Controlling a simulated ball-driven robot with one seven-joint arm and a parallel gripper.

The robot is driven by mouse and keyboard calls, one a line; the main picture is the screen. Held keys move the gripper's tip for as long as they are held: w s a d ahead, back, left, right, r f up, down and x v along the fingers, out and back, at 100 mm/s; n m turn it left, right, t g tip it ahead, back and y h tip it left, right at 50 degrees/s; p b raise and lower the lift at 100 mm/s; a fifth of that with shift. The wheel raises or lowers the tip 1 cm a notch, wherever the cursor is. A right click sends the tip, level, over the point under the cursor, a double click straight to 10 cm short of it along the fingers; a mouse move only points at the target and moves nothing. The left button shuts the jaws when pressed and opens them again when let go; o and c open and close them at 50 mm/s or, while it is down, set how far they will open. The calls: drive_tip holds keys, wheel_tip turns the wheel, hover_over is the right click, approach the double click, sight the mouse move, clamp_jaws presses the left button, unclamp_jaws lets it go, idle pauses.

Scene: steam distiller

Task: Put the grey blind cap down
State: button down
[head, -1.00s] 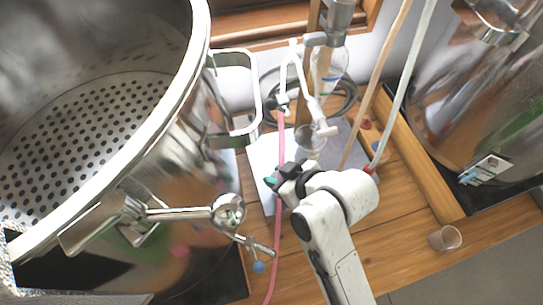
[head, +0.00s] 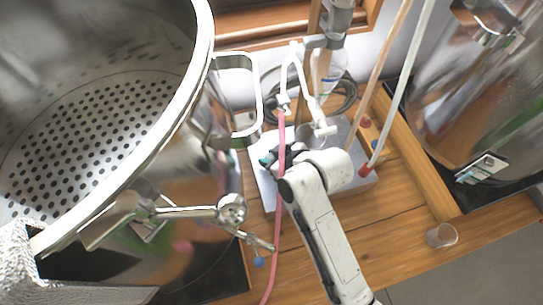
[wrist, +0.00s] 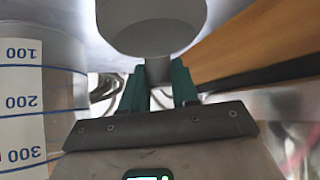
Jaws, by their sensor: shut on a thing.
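My gripper (wrist: 158,88) has its two green fingers shut on the narrow stem of the grey blind cap (wrist: 152,27). The cap's wide round end fills the top middle of the wrist view. In the head view my gripper (head: 267,160) is over the left part of a pale grey flat-topped box, just behind a pink hose. The cap cannot be made out there. I cannot tell whether the cap touches a surface.
The pale box (head: 266,192) stands on the wooden table (head: 400,225). A big steel pot (head: 185,170) is at left, another steel vessel (head: 470,110) at right. The pink hose (head: 279,210) crosses in front. A graduated clear container (wrist: 55,100) is close at left in the wrist view.

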drive_tip(key=c, duration=0.8)
unclamp_jaws()
drive_tip(key=shift+c, duration=0.2)
drive_tip(key=v, duration=1.2)
drive_tip(key=shift+s, duration=0.1)
drive_tip(key=s+d+f+m+g+h, duration=0.2)
drive_tip(key=s+d+f+m, duration=0.1)
drive_tip(key=s+d, duration=0.3)
drive_tip(key=s+d+f+m+g+h, duration=0.1)
drive_tip(key=s+d+f+m+h, duration=0.1)
drive_tip(key=s+d, duration=0.4)
drive_tip(key=s+d+f+m+g+h, duration=0.2)
drive_tip(key=s+d+f+m, duration=0.2)
drive_tip(key=s+d+f, duration=0.2)
drive_tip(key=shift+s+d+f+g, duration=0.1)
drive_tip(key=shift+s+d+g, duration=0.1)
drive_tip(key=shift+s, duration=0.4)
drive_tip(key=shift+s+d+f+g, duration=0.1)
drive_tip(key=shift+s+d, duration=0.1)
drive_tip(key=shift+s, duration=0.45)
